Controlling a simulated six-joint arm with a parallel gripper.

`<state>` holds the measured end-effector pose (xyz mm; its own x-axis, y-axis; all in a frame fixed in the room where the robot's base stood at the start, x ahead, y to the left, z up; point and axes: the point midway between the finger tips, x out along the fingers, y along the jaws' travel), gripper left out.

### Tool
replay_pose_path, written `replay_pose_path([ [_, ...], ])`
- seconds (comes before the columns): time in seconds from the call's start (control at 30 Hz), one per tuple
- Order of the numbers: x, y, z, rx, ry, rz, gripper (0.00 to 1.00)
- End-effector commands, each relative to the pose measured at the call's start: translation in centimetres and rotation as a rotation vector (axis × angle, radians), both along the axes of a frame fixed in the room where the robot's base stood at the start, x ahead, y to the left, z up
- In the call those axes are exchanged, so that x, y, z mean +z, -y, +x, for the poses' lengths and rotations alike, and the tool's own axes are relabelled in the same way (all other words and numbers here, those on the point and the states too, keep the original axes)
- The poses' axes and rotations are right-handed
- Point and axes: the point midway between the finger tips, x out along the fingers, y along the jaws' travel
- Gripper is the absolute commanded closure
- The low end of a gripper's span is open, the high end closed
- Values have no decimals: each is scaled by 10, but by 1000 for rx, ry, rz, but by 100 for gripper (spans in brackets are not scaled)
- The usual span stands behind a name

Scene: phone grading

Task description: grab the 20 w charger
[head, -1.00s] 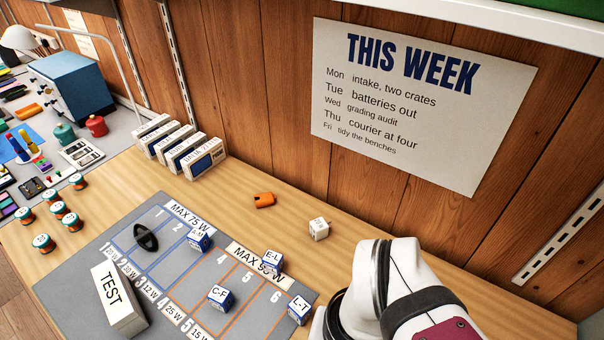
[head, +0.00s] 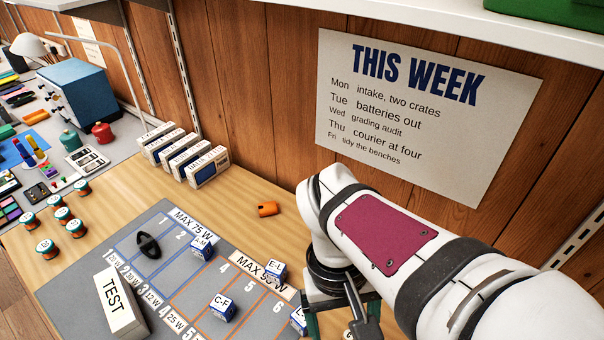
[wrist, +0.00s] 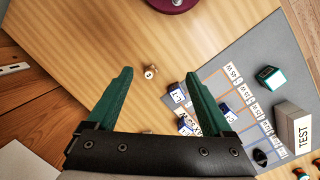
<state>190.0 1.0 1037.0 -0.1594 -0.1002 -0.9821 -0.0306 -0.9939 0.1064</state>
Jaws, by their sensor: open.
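My gripper (wrist: 160,75) is open and empty, its green fingers spread above the wooden bench. In the wrist view a small pale cube (wrist: 151,71) shows between the fingertips, apparently below them. Small lettered cubes sit on the grey mat (head: 150,210): A-M (head: 201,248), E-L (head: 275,272), C-F (head: 222,308), and one (head: 299,320) partly cut off by my arm. The mat's edge carries watt labels, one of them reading 20 W (head: 114,256). No watt marking is legible on any cube, so I cannot tell which is the 20 W charger.
A TEST block (head: 120,300) and a black oval piece (head: 148,246) stand on the mat. A dark teal-edged block (wrist: 268,76) sits there too. An orange piece (head: 267,209) and several boxes (head: 207,167) lie behind, near the wooden wall.

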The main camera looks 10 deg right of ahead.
Motion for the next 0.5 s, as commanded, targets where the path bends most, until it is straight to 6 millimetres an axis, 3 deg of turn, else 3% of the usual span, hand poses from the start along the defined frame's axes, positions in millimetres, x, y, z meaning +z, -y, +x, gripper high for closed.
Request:
replay_pose_path([
  [0.03,-5,6,31,178,-68,-78,15],
  [0.17,-33,12,126,688,-263,-309,15],
  [0.2,-47,8,156,844,-334,-382,15],
  [0.3,-90,-13,220,1191,-510,-560,15],
  [0.4,-130,-37,260,1438,-661,-708,15],
  [0.5,-155,-55,279,1578,-759,-804,15],
])
